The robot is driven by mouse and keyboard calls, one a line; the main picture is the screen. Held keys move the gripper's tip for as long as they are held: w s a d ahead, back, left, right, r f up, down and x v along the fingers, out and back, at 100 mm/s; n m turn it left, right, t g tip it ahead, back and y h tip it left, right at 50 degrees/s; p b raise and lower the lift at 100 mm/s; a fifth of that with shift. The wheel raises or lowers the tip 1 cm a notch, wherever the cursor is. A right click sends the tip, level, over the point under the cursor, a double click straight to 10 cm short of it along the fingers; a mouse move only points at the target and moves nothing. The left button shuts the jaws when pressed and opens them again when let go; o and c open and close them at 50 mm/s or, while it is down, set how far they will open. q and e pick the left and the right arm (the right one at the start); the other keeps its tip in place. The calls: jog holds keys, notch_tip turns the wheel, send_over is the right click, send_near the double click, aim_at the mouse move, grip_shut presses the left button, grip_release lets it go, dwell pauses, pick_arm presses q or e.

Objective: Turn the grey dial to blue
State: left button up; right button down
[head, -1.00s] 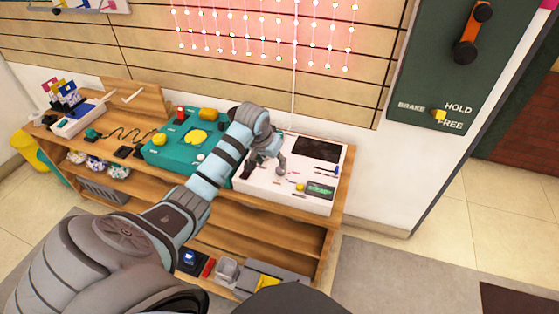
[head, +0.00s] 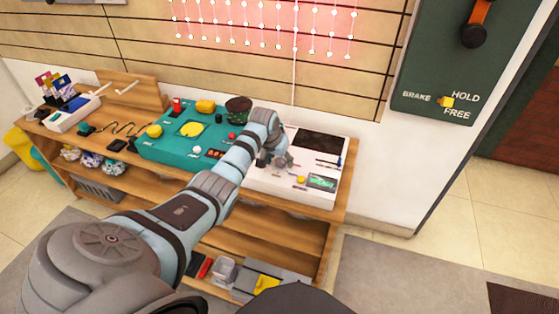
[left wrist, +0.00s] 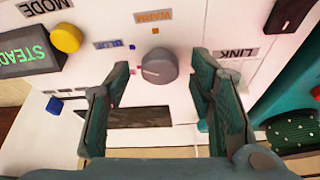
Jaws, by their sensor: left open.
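The grey dial (left wrist: 158,66) sits on a white control panel (head: 265,185) and is seen from above in the left wrist view. A pale pointer line on the dial points to the left, a little below a small blue mark (left wrist: 131,47). A small orange mark (left wrist: 155,31) lies above the dial, by an upside-down orange WARM label (left wrist: 152,16). A blue label (left wrist: 108,44) is to its left. My left gripper (left wrist: 161,60) is open, its fingers on either side of the dial with gaps. In the head view my left gripper (head: 274,160) hides the dial.
The panel also has a yellow button (left wrist: 66,38), a green-text screen (left wrist: 25,52) and a LINK label (left wrist: 238,53). A teal console (head: 165,147) stands left of it on the wooden shelf. A wall board (head: 435,85) is at right.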

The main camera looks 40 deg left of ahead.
pick_arm(q)
jog(key=c, duration=1.2)
jog(key=shift+o, duration=0.2)
